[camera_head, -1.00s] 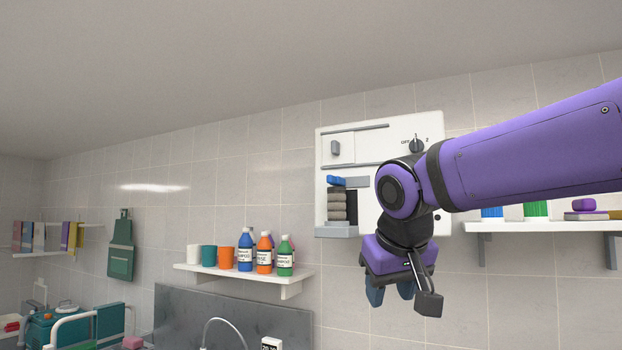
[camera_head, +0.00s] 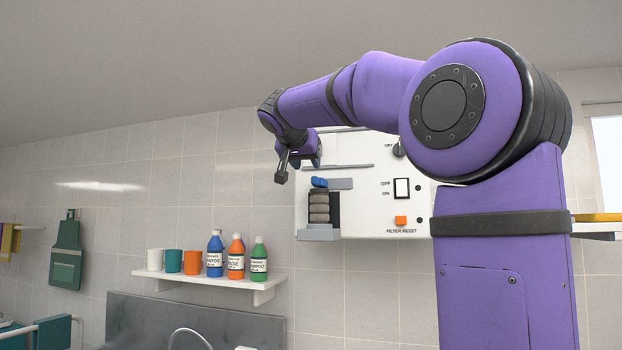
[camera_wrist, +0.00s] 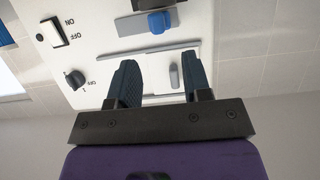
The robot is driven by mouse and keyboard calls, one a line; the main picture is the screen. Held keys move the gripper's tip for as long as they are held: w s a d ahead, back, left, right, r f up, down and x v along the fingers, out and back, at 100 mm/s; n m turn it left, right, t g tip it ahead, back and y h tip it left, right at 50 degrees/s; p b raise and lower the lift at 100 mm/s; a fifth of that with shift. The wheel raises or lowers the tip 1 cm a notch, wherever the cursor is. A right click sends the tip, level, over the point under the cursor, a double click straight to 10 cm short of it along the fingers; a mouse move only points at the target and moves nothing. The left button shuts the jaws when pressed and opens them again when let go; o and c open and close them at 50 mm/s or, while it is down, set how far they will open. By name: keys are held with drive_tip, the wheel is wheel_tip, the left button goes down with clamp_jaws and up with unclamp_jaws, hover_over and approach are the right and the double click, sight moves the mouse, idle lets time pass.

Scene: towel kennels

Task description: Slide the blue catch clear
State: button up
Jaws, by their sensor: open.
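The blue catch (camera_head: 319,182) sits at the top of a dark slot holding a stack of grey rolled pads (camera_head: 319,208), on the left part of a white wall panel (camera_head: 370,218). In the wrist view the blue catch (camera_wrist: 160,22) lies against a grey bar (camera_wrist: 132,26), beyond the fingers. My gripper (camera_head: 300,165) is just above and left of the catch, in front of the panel. In the wrist view my gripper (camera_wrist: 165,80) is open, with nothing between its fingers but a panel area with a grey handle (camera_wrist: 175,76). The gripper is apart from the catch.
The panel carries a white rocker switch (camera_head: 401,188), an orange filter reset button (camera_head: 400,221) and a dark knob (camera_wrist: 75,79). A shelf (camera_head: 262,290) with bottles and cups is lower left.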

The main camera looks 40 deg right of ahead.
sight(315, 177)
drive_tip(key=x, duration=0.8)
drive_tip(key=shift+d+f, duration=0.1)
drive_tip(key=shift+c, duration=0.4)
